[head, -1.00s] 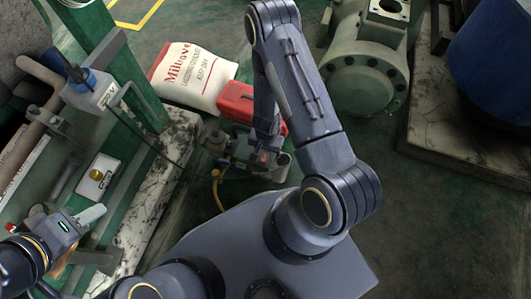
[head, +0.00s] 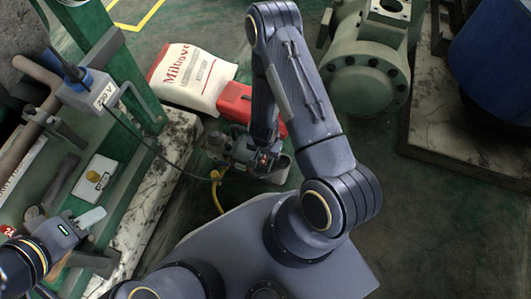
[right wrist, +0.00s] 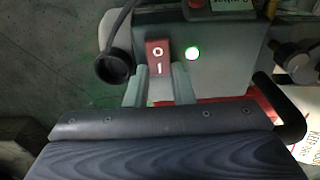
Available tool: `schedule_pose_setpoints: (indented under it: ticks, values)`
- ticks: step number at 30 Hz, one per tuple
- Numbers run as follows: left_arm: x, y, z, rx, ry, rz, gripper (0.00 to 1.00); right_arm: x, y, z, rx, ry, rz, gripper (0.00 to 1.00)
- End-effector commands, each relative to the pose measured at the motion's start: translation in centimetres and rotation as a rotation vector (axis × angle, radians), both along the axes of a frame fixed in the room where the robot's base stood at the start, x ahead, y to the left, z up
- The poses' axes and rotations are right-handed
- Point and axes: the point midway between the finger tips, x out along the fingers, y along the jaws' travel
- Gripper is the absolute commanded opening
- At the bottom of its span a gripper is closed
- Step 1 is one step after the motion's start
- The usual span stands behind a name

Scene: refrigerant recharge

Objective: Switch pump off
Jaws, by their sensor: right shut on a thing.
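The pump (head: 243,152) stands on the floor below my right arm in the head view, partly hidden by it. In the right wrist view, the pump's grey housing (right wrist: 222,65) carries a red rocker switch (right wrist: 157,54) marked O and I, with a lit green lamp (right wrist: 193,53) to its right. My right gripper (right wrist: 161,78) is at the switch, its two pale fingers at the lower part, shut on it. It also shows at the pump in the head view (head: 262,160). My left gripper (head: 92,217) is over the bench at the left; its finger gap is unclear.
A red case (head: 236,103) and a white sack (head: 193,77) lie beyond the pump. A 220 V box (head: 97,91) sits on the green frame, with a dark cable running toward the pump. A yellow hose (head: 216,192) hangs near it. Green machinery (head: 365,75) stands at the right.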

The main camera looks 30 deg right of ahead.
Motion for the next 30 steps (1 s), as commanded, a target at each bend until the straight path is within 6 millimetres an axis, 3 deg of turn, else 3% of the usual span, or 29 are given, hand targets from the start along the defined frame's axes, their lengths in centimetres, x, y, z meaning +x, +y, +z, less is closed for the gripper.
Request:
schedule_pose_setpoints:
  ticks: [1,6,19,20,24,30]
  values:
    - [0.0,0.0,-1.0,0.0,0.0,0.0,0.36,-0.3,0.2,-0.5,-0.026,-0.019,0.003,0.0]
    - [0.0,0.0,-1.9,0.0,0.0,0.0,0.36,-0.4,0.5,-0.2,-0.12,-0.1,0.005,0.0]
    - [0.0,0.0,-2.0,0.0,0.0,0.0,0.36,-0.5,0.5,0.2,-0.158,-0.136,0.001,0.0]
    - [0.0,0.0,-2.0,0.0,0.0,0.0,0.36,-0.5,0.5,0.2,-0.158,-0.136,0.0,0.26]
    - [0.0,0.0,-2.0,0.0,0.0,0.0,0.36,-0.4,0.5,0.2,-0.158,-0.136,0.0,0.44]
    - [0.0,0.0,-2.0,0.0,0.0,0.0,0.36,-0.4,0.5,0.2,-0.157,-0.137,0.001,0.44]
